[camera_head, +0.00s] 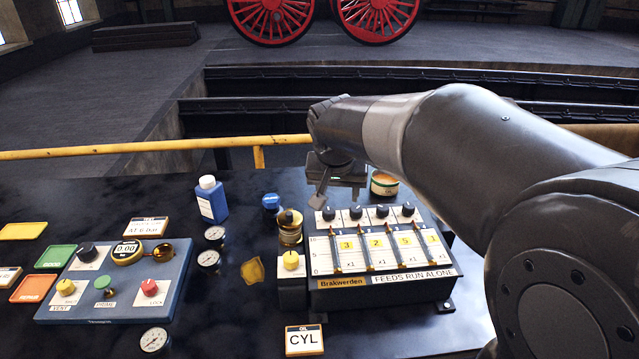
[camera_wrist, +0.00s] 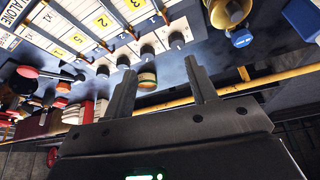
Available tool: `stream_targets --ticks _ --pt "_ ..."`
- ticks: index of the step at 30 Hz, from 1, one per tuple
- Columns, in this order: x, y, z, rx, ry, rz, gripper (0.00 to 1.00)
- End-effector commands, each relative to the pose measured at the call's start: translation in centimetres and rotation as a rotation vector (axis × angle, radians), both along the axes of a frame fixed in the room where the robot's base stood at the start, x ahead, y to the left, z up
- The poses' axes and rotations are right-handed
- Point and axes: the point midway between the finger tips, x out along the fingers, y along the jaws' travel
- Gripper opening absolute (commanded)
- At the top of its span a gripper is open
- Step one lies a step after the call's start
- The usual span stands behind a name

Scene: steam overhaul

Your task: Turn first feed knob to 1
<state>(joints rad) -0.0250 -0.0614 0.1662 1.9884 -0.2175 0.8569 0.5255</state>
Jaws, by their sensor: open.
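The feeds box (camera_head: 380,284) stands at the right of the bench, marked "FEEDS RUN ALONE". A row of black knobs runs along its back edge. The leftmost, first feed knob (camera_head: 328,213) is above the column with a yellow "3" card; it also shows in the wrist view (camera_wrist: 176,39). My gripper (camera_head: 318,198) is open and empty, just behind and above the left end of the knob row. In the wrist view its two fingers (camera_wrist: 160,66) are spread, with the first knobs beyond their tips. I see no contact with a knob.
A brass oil cup (camera_head: 289,228), a blue bottle (camera_head: 212,200) and a yellow knob (camera_head: 291,260) stand to the left. A blue control panel (camera_head: 120,285) is further left. A yellow rail (camera_head: 150,146) runs behind.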

Motion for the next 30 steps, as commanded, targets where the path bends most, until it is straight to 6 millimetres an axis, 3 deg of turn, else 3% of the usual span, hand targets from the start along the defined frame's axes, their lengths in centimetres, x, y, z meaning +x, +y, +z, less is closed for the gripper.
stream_targets --ticks 3,6,13,24,30 --pt "2.6 1.1 -1.1 0.01 0.009 -0.019 0.52" --pt "3.9 1.6 -1.6 0.016 0.008 -0.031 0.52" --pt "5.0 1.8 -2.9 0.019 0.011 -0.04 0.52" --pt "7.4 1.1 -9.2 0.019 0.014 -0.038 0.52" --pt "8.2 0.9 -11.3 0.019 0.01 -0.039 0.52"
